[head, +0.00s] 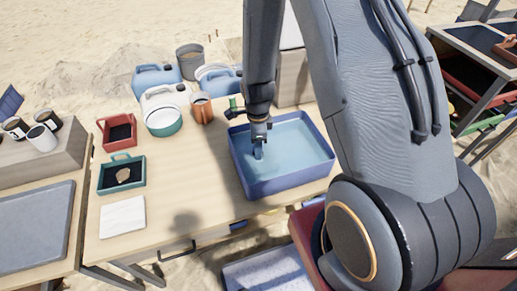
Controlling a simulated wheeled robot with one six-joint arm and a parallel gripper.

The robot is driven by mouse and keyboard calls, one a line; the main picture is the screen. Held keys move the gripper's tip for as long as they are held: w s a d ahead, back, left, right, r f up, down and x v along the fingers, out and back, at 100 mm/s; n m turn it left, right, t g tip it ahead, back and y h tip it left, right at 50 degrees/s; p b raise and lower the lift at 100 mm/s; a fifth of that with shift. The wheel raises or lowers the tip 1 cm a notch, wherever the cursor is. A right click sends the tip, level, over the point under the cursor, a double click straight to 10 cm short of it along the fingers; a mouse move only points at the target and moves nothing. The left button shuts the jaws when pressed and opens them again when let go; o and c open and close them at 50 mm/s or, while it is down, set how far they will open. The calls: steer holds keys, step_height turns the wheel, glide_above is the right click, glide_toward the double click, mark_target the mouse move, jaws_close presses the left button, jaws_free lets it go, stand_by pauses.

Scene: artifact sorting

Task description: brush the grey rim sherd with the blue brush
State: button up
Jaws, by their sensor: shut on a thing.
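My gripper (258,142) points down over the blue basin of water (241,180), toward its left side. It is shut on a small blue thing (258,153), which may be the blue brush; its shape is too small to be sure. I cannot tell whether it touches the water. I cannot make out a grey rim sherd. A tan sherd (123,175) lies in the dark green tray (106,187) on the left part of the table.
A red tray (104,134) and a white cloth (122,217) lie near the green tray on the wooden table (165,200). Jugs (157,77), a white-green bowl (164,122) and a copper-coloured pot (202,107) stand behind. Cups (42,137) stand at left. The table left of the basin is clear.

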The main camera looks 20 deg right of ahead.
steer(key=shift+s+p, duration=0.45)
steer(key=shift+s, duration=0.75)
steer(key=shift+w+b, duration=0.35)
steer(key=shift+w, duration=0.9)
steer(key=shift+s+r+p, duration=0.1)
steer(key=shift+s+p, duration=0.45)
steer(key=shift+s, duration=0.7)
steer(key=shift+w+b, duration=0.35)
steer(key=shift+w, duration=0.9)
steer(key=shift+s+p, duration=0.45)
steer(key=shift+s, duration=0.8)
steer(key=shift+w+f+b, duration=0.2)
steer(key=shift+w+b, duration=0.2)
steer(key=shift+w, duration=0.9)
steer(key=shift+s+r+p, duration=0.1)
steer(key=shift+s+p, duration=0.45)
steer(key=shift+s, duration=0.8)
steer(key=shift+w+b, duration=0.35)
steer(key=shift+w, duration=1)
steer(key=shift+s+p, duration=0.55)
steer(key=shift+s, duration=0.8)
steer(key=shift+w+b, duration=0.35)
steer(key=shift+w, duration=0.95)
